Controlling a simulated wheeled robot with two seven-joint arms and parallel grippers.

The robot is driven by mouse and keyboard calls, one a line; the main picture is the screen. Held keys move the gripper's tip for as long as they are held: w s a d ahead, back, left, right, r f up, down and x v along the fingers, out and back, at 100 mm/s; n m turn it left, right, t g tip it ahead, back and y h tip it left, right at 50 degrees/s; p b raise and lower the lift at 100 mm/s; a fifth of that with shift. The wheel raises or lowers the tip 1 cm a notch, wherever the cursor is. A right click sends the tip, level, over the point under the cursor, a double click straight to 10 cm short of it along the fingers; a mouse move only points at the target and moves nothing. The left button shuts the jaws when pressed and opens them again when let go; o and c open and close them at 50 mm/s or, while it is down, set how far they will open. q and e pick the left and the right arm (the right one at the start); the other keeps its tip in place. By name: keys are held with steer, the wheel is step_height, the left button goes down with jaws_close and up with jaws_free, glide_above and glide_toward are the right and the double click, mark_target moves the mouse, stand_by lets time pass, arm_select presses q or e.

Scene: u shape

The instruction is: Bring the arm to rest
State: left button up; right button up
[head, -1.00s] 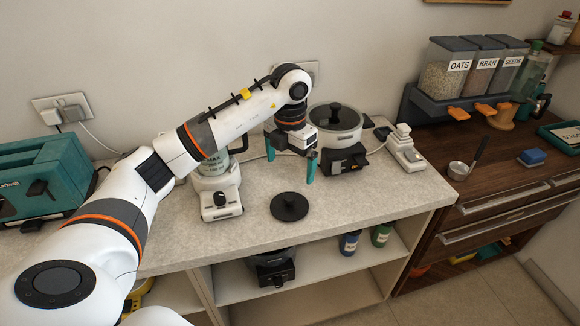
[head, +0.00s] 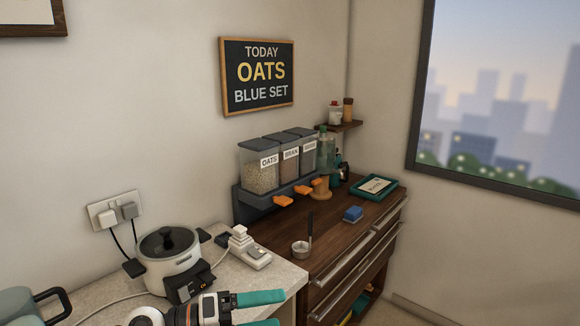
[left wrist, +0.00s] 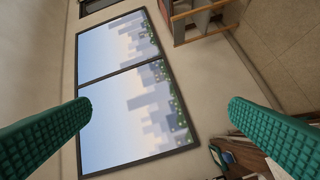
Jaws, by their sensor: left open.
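My left gripper (head: 280,309) is at the bottom of the head view, with its teal fingers pointing right. The fingers are apart with nothing between them. It appears in front of the pale counter (head: 262,280), near its right end. In the left wrist view, my left gripper (left wrist: 160,110) has its two ribbed fingers wide apart, with a window (left wrist: 135,90) beyond them. Most of my left arm is out of the head view. My right gripper is not in view.
A white pot (head: 172,262) and a small white device with a block on it (head: 250,250) stand on the counter.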

arm_select(q)
steer(key=w+a+r+n+t+y, duration=0.2)
steer(key=a+n+t+y, duration=0.6)
steer(key=n+t, duration=1.05)
steer(key=s+a+f+n+g+y, duration=0.4)
steer(key=a+f+n+g+y, duration=0.5)
steer(key=f+n, duration=0.35)
steer(key=s+f+n+g, duration=0.2)
steer(key=s+f+g, duration=0.4)
steer(key=s, duration=0.5)
steer(key=s+f+n+g, duration=0.2)
steer(key=s+f+g, duration=0.3)
steer(key=s+f, duration=0.4)
step_height(320, 180, down, 23)
steer(key=s, duration=0.2)
steer(key=s+a+f+g, duration=0.2)
steer(key=s+f, duration=1.5)
steer(key=shift+f, duration=0.4)
